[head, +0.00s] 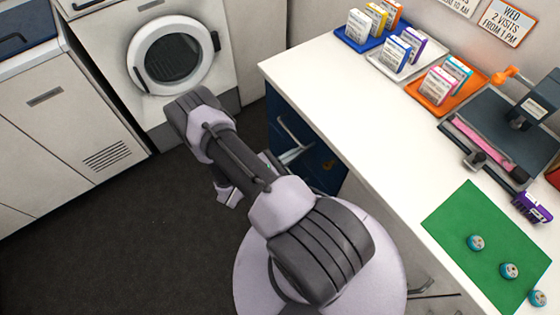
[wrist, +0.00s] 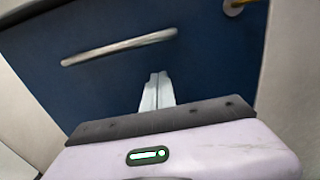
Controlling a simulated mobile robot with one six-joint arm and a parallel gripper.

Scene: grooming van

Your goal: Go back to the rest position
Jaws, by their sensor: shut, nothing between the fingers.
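My gripper (wrist: 157,92) shows in the wrist view with its two pale fingers together and nothing between them. It points toward a dark blue drawer front (wrist: 110,85) with a long metal bar handle (wrist: 118,47). In the head view my arm reaches out from my round base, left of the white counter, and is folded over the dark floor. The gripper is mostly hidden behind the arm there, near the blue drawer front (head: 284,112) under the counter.
The white counter (head: 330,85) holds blue, white and orange trays (head: 430,107) with small boxes, a green mat (head: 460,222) with small round tins, and a dark device (head: 500,125). A washing machine (head: 125,20) stands at the back. The dark floor (head: 110,240) at left is clear.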

